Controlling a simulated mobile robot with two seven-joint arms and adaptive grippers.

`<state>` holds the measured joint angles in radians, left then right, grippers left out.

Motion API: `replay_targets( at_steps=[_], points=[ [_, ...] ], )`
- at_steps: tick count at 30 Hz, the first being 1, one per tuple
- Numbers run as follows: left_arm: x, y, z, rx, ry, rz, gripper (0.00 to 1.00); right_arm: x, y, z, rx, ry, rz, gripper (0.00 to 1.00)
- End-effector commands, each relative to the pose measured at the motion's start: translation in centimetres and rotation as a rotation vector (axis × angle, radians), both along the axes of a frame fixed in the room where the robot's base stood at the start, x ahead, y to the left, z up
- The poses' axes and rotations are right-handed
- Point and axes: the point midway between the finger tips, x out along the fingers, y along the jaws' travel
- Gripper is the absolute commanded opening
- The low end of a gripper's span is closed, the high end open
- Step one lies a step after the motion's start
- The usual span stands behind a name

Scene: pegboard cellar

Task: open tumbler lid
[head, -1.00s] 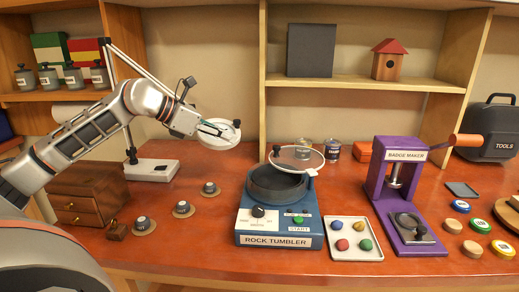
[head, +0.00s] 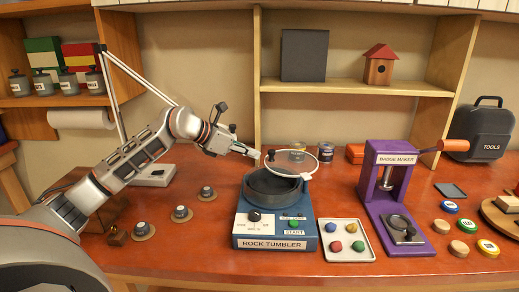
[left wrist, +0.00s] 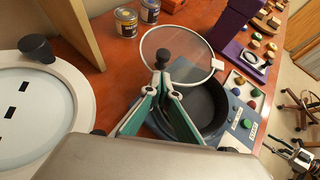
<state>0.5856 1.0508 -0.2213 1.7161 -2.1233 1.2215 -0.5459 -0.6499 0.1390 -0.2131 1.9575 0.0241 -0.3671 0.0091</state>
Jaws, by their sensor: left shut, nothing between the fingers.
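The blue rock tumbler (head: 276,236) stands on the workbench with its dark round drum open at the top. Its clear round lid (head: 296,160) is raised and tilted above the drum, held at the hinge on the right side. The black lid knob (head: 271,155) is on the lid's left part. My left gripper (head: 256,154) is just left of the knob, fingers shut and empty. In the left wrist view, the closed fingertips (left wrist: 166,78) point at the knob (left wrist: 163,55); I cannot tell whether they touch. A part that looks like my right gripper (left wrist: 300,157) shows at the lower right edge.
A lamp with a round head (left wrist: 30,100) stands close beside my left gripper. A tray of coloured stones (head: 347,254) and a purple badge maker (head: 372,200) stand right of the tumbler. Two tins (left wrist: 126,20) are behind the lid.

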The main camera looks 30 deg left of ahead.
Motion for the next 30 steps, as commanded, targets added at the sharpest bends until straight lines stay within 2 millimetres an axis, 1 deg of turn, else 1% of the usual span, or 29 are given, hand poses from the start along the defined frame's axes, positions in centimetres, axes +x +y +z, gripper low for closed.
replay_targets(
  at_steps=[1,3,9,23,30],
  points=[
    [0.7,-0.3,0.5,-0.003,-0.005,0.0,0.0,0.1,0.0,0.6,0.0,-0.004,0.0,0.4],
    [1.4,-0.7,0.3,-0.003,-0.003,0.0,0.0,0.3,0.0,0.9,0.001,-0.008,0.0,0.4],
    [2.5,-1.2,0.0,0.001,-0.002,0.0,0.0,0.5,0.0,1.5,0.002,-0.015,-0.001,0.4],
    [2.7,-1.2,-0.1,0.001,0.0,-0.002,0.0,0.3,0.0,1.1,-0.001,-0.008,-0.001,0.4],
    [3.1,-0.7,0.0,0.001,0.0,-0.04,0.0,0.3,-0.1,1.3,-0.001,-0.008,-0.001,0.4]
  ],
)
